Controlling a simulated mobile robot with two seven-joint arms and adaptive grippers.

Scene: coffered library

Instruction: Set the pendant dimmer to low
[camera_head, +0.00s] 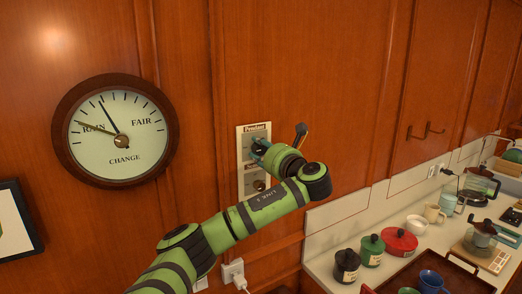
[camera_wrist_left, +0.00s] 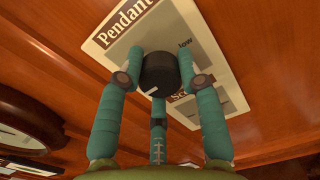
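The pendant dimmer is a round black knob (camera_wrist_left: 158,72) on a pale wall plate (camera_wrist_left: 105,58) headed "Pendant". A white pointer line on the knob points to the lower left in the left wrist view, and the word "low" is printed above right of it. My left gripper (camera_wrist_left: 160,58) has its teal fingers on both sides of the knob, seemingly touching it, with a third finger below. In the head view, the left gripper (camera_head: 259,148) partly hides the knob on the plate (camera_head: 243,155). My right gripper is out of view.
A second knob (camera_head: 259,185) sits lower on the plate. A round barometer (camera_head: 120,150) hangs to the left. A dark stick-like part (camera_head: 300,133) is right of the plate. Below are a white outlet with a plug (camera_head: 233,270) and a counter with canisters (camera_head: 346,264) and a red pot (camera_head: 399,242).

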